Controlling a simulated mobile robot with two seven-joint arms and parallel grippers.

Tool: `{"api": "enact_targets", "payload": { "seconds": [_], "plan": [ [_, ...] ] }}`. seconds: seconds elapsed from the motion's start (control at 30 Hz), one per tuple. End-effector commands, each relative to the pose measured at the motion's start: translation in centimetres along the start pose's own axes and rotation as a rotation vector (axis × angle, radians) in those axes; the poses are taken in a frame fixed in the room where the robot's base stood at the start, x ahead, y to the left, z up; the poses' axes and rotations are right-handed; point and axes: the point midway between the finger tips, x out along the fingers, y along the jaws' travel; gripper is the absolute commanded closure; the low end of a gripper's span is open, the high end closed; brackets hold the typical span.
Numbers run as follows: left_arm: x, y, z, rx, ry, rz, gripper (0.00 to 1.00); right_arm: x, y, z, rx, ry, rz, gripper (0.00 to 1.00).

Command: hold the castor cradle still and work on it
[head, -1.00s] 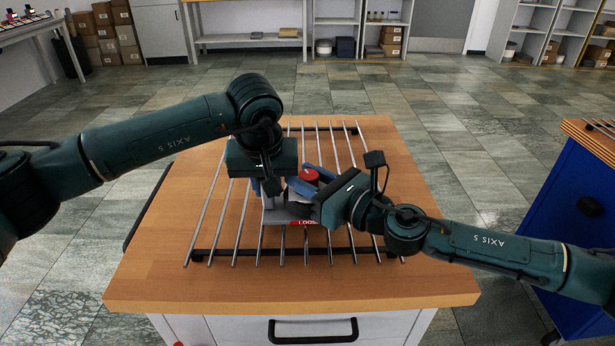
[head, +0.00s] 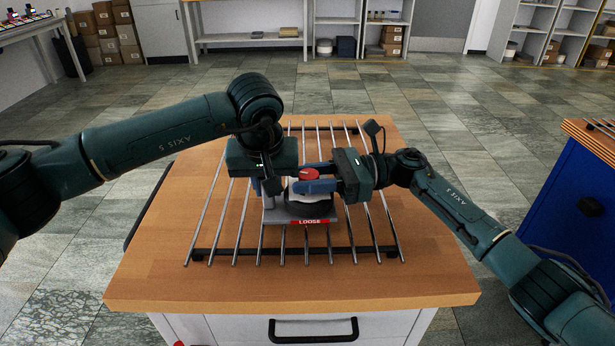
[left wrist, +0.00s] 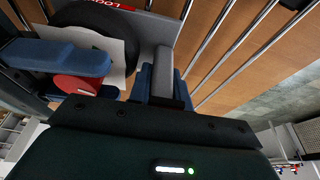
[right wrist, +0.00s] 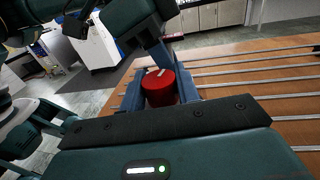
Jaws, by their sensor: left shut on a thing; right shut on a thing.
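The castor cradle (head: 273,216) is a grey base on the table with a red label (head: 311,222) reading LOOSE on its front edge. A black wheel (head: 303,209) and a white part sit on it under a red knob (head: 308,174). My left gripper (head: 266,187) is shut on the cradle's upright grey post (left wrist: 164,72), seen between blue fingers in the left wrist view. My right gripper (head: 305,178) is shut on the red knob, one blue finger on each side; the knob also shows in the right wrist view (right wrist: 158,90). My grippers hide the cradle's back.
Parallel metal rods (head: 216,222) run front to back along the wooden table (head: 150,270), under and around the cradle. The table's front strip and right side are clear. A blue cabinet (head: 562,235) stands to the right; shelves and boxes are far behind.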

Motion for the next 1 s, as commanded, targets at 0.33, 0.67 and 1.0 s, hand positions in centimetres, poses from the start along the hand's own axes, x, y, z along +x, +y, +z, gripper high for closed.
{"api": "enact_targets", "payload": {
  "seconds": [0.33, 0.67, 1.0],
  "plan": [
    [-0.14, 0.25, 0.11, 0.007, -0.001, 0.006, 1.00, 0.10, -0.13, 0.04, 0.000, 0.001, 0.206, 0.91],
    [-0.16, 0.30, 0.13, 0.008, -0.001, 0.007, 1.00, 0.06, 0.01, 0.01, 0.000, 0.001, 0.300, 0.91],
    [-0.16, 0.29, 0.11, 0.007, -0.001, 0.007, 1.00, 0.02, 0.12, -0.01, 0.000, 0.001, 0.318, 0.91]
  ]
}}
